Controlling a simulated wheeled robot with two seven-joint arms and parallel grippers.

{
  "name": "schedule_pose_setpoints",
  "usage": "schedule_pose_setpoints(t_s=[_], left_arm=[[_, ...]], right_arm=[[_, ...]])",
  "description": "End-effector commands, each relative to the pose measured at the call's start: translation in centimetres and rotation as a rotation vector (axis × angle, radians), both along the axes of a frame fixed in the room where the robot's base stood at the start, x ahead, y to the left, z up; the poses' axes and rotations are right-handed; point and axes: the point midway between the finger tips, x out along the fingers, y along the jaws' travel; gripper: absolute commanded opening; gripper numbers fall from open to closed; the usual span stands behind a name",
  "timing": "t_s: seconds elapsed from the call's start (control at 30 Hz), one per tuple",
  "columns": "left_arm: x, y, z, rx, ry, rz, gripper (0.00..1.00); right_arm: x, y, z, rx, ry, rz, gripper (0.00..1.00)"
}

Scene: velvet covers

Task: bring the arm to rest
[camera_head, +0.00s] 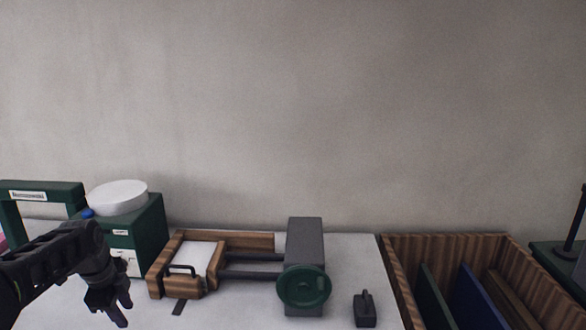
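My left arm comes in from the lower left, and its dark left gripper (120,311) hangs low over the white tabletop (240,312). Its fingers look spread apart, with nothing visible between them. It is in front of the green drawer cabinet (150,235) and left of the wooden frame device. My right gripper is not in view.
A white round container (118,197) sits on the cabinet. A wooden sliding frame (158,282) joins a grey block (306,240) with a green wheel (304,288). A small dark block (365,310) and a wooden crate (393,268) with upright boards stand right.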

Motion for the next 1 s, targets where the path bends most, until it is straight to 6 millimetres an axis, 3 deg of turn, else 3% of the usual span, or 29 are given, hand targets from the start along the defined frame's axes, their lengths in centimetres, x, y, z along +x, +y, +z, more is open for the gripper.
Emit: schedule_pose_setpoints(t_s=[0.17,0.3,0.47,0.57,0.67,0.77,0.87,1.0], left_arm=[[1.9,-0.5,-0.3,-0.051,-0.087,0.155,0.34],[3.4,-1.7,-2.0,-0.136,-0.156,0.323,0.34],[4.5,-5.5,-7.1,-0.304,-0.197,0.571,0.34],[4.2,-9.5,-12.0,-0.440,-0.183,0.759,0.34],[2.2,-14.8,-17.8,-0.582,-0.128,0.976,0.34],[-1.5,-20.1,-23.1,-0.685,-0.045,1.182,0.34],[-6.6,-24.8,-27.6,-0.735,0.054,1.362,0.34],[-15.6,-30.1,-32.3,-0.716,0.194,1.538,0.34]], right_arm=[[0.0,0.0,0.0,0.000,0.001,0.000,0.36],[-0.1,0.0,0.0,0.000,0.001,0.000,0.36],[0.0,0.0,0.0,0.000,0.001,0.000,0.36],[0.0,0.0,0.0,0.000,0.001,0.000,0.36],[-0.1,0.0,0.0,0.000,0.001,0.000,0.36],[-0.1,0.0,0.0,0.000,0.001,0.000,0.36],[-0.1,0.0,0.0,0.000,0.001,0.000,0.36],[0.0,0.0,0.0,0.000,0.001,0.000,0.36]])
